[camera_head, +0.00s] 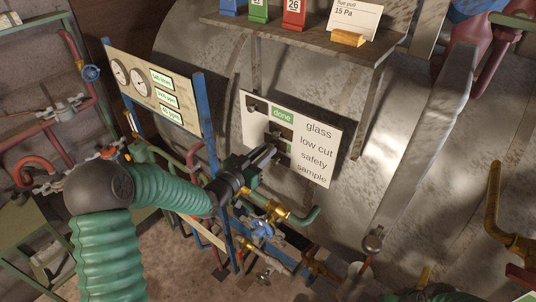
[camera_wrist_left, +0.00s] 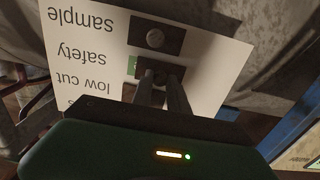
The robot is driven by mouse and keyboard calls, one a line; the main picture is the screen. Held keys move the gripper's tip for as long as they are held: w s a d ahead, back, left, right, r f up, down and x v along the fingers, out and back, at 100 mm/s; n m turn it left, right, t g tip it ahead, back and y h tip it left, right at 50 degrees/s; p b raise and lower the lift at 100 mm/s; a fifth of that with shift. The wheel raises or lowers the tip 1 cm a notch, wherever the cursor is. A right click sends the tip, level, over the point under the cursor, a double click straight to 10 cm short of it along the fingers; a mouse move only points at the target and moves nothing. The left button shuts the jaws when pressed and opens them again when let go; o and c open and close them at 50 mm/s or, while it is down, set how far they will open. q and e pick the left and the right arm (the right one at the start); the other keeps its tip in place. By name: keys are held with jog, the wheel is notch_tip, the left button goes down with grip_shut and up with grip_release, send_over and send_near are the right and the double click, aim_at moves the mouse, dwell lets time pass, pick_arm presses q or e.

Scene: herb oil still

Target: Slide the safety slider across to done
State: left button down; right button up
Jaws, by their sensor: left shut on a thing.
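A white panel (camera_head: 316,166) with the rows "glass", "low cut", "safety" and "sample" is fixed to the big metal tank. The panel shows upside down in the left wrist view (camera_wrist_left: 105,50). My left gripper (camera_head: 272,151) is at the sliders left of the lettering. In the left wrist view its fingers (camera_wrist_left: 160,82) are shut on the dark safety slider (camera_wrist_left: 158,68), with a strip of green beside it on the lettering side. The sample slider (camera_wrist_left: 156,38) has a round knob and is apart from the fingers. A green "done" label (camera_head: 282,116) shows in the glass row. My right gripper is not in view.
A shelf (camera_head: 300,38) with coloured blocks and a card juts out above the panel. A gauge board (camera_head: 150,88) on blue posts stands left. Pipes with a brass valve (camera_head: 268,208) run just below my left gripper.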

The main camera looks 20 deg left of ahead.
pick_arm(q)
jog(key=w+a, duration=0.1)
jog(key=a, duration=0.1)
jog(key=w+a, duration=0.1)
jog(key=a, duration=0.4)
jog(key=shift+w+a+r+b, duration=0.1)
jog(key=shift+w+r+b, duration=0.3)
jog(key=shift+d, duration=0.2)
jog(key=c, duration=1.6)
grip_release()
jog(key=shift+o, duration=1.7)
jog(key=shift+w+a+f, duration=0.15)
jog(key=shift+a+f, duration=0.15)
jog(key=shift+f, duration=0.05)
jog(key=b+v, duration=0.5)
jog(key=v, duration=1.1)
jog(key=shift+s+a+b, duration=0.2)
jog(key=shift+s+b, duration=0.15)
